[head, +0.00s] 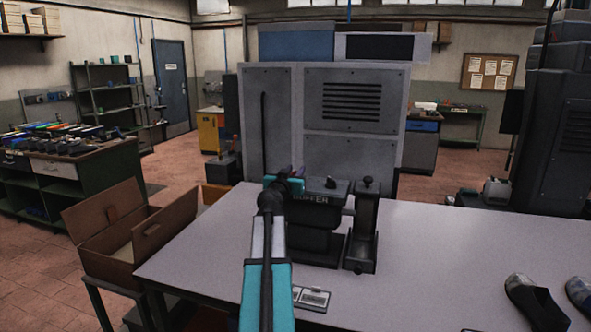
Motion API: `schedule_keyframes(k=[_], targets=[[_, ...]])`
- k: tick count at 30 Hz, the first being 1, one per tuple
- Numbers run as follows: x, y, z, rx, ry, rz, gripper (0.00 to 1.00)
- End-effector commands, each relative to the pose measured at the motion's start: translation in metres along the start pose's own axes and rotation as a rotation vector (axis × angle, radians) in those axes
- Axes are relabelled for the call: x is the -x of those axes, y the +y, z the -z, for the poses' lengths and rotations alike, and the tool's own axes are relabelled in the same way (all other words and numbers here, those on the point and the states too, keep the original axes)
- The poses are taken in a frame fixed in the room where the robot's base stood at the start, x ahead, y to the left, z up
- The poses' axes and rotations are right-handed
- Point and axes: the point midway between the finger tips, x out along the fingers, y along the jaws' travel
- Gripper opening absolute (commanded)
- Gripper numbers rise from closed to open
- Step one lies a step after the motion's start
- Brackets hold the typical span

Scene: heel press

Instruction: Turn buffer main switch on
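The buffer (318,213) is a dark machine with "BUFFER" lettered on its front, standing on the grey table (440,255). A small black knob (331,184) sits on its top; I cannot tell whether this is the main switch or which way it is set. My gripper (296,174) is at the buffer's upper left, left of the knob. My arm hides the buffer's left side. The fingertips are small and partly hidden, so contact and opening cannot be told.
A dark upright post-like fixture (364,225) stands right of the buffer. A small plate (312,297) lies in front. Dark shoes (535,302) are at the right. The table's middle right is clear.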

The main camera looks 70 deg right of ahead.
Motion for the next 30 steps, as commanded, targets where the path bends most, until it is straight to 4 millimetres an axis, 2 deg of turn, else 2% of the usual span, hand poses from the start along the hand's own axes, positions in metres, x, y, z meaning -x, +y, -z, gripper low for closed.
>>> schedule_keyframes(k=[5, 15, 20, 30], targets=[[-0.0078, -0.0003, 0.0004, 0.0, 0.0, 0.0, 0.29], [-0.0082, -0.0007, -0.0003, 0.0, 0.0, 0.001, 0.29], [-0.0081, -0.0009, -0.0003, 0.0, 0.0, 0.001, 0.02], [-0.0084, -0.0014, -0.0007, 0.0, 0.0, -0.001, 0.0]])
